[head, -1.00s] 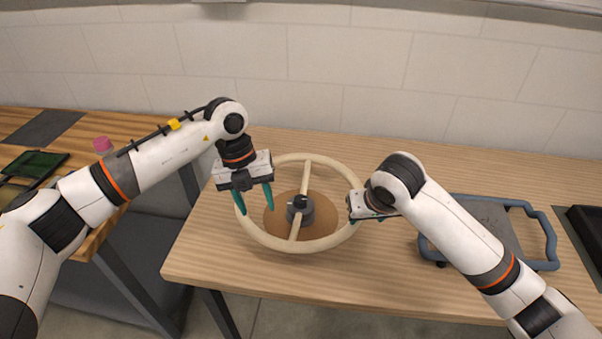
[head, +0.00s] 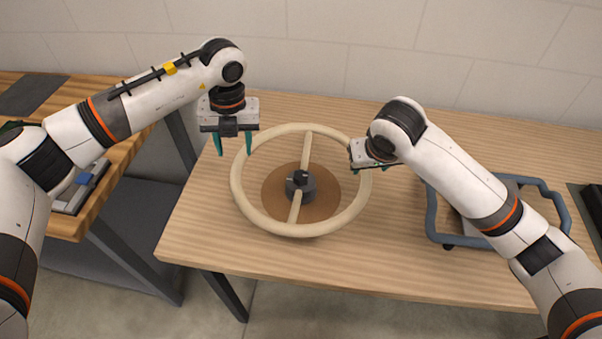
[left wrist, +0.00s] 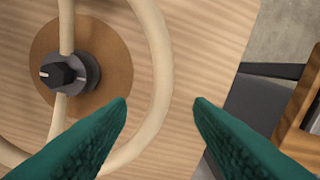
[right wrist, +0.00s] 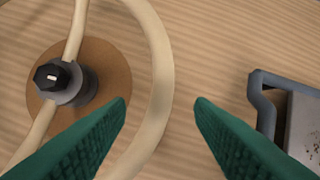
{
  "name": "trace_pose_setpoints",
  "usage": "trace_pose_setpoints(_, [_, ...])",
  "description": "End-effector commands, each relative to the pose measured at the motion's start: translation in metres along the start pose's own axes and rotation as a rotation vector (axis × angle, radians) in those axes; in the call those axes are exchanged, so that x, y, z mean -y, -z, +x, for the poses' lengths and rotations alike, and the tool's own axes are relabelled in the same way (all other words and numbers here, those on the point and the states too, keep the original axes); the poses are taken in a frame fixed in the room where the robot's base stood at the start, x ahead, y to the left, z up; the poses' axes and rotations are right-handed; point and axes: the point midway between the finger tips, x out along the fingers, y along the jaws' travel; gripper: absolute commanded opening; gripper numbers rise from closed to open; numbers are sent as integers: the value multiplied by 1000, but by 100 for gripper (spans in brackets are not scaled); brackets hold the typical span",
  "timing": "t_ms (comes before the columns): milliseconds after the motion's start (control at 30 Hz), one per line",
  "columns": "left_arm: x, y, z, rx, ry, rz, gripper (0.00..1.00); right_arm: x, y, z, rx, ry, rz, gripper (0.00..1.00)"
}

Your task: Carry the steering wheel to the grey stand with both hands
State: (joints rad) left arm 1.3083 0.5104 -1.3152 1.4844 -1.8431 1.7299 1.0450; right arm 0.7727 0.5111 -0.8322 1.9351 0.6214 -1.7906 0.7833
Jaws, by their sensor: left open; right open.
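The cream steering wheel (head: 297,230) lies flat on the wooden table, around a brown disc (head: 327,202). It has a dark grey hub (head: 302,190) with a black knob and two opposite spokes. My left gripper (head: 233,145) is open and empty, just off the back left of the rim. I cannot identify the grey stand.
A blue-grey tubular frame (head: 432,215) with a grey plate stands right of the wheel, partly behind my right arm. A black object (head: 592,205) is at the right edge. A second table (head: 120,172) stands left across a gap, bearing a dark grey sheet (head: 33,95).

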Motion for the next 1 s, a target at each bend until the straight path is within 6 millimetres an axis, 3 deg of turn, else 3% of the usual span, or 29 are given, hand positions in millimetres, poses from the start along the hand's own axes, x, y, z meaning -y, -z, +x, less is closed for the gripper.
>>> trace_pose_setpoints(200, [0, -1, 45, 4, 1, 0, 47, 0, 1, 44, -4, 2, 1, 49])
trace_pose_setpoints(433, [0, 0, 78, 2, 0, -1, 47, 0, 0, 78, -1, 1, 0, 49])
trace_pose_setpoints(600, [0, 0, 89, 1, -1, 0, 47, 0, 0, 88, 0, 0, -1, 49])
trace_pose_setpoints(900, [0, 0, 90, 0, -1, 0, 47, 0, 0, 90, 1, -1, -1, 49])
trace_pose_setpoints(1000, [0, 0, 90, 0, -1, 0, 34, 0, 0, 90, 1, -1, -1, 36])
